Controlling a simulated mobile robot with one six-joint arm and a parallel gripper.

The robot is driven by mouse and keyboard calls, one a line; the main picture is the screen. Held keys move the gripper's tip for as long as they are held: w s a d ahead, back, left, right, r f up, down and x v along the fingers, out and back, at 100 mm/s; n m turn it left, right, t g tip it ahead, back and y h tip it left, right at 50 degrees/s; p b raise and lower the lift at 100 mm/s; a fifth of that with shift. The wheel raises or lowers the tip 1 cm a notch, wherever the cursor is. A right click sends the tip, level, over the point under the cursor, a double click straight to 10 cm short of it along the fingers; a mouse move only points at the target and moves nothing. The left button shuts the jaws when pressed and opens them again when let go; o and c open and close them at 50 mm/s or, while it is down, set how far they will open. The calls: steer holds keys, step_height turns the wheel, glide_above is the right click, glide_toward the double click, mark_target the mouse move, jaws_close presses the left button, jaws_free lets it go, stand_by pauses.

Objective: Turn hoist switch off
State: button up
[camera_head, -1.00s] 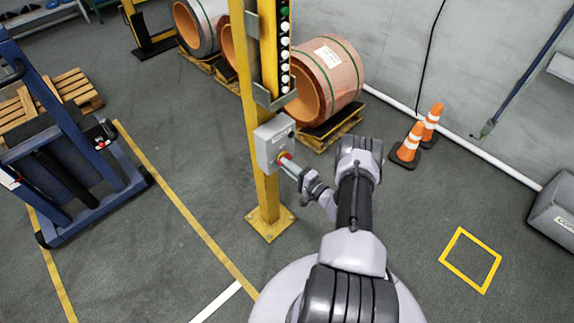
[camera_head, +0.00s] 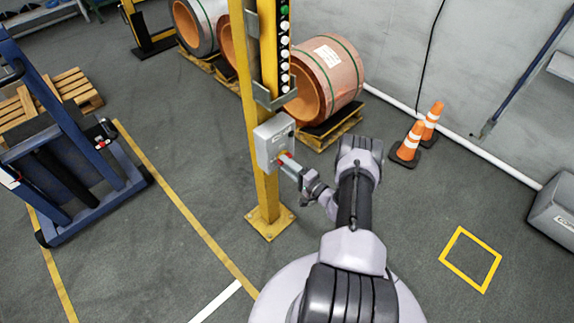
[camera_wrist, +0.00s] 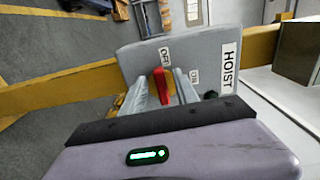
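The hoist switch box (camera_head: 273,143) is grey and mounted on a yellow post. In the wrist view its face (camera_wrist: 142,62) carries a HOIST label (camera_wrist: 229,68), an OFF label (camera_wrist: 165,55) and an ON label (camera_wrist: 195,76). The red switch handle (camera_wrist: 162,86), on a yellow backing, also shows in the head view (camera_head: 287,156). Its upper end in the wrist view lies near the OFF label. My gripper (camera_wrist: 166,88) has one finger on each side of the handle; the handle lies close to the left finger, with a narrow gap to the right finger. The fingers look apart.
The yellow post (camera_head: 267,195) stands bolted to the floor. Copper coils (camera_head: 326,76) on pallets are behind it. Two orange cones (camera_head: 411,143) stand to the right, by the wall. A blue frame (camera_head: 75,150) is at the left. The floor around the post is clear.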

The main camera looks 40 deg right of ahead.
steer(key=s+d+p, duration=0.1)
steer(key=s+p, duration=0.3)
steer(key=s, duration=1.3)
steer(key=shift+s+d, duration=0.15)
steer(key=shift+s, duration=0.05)
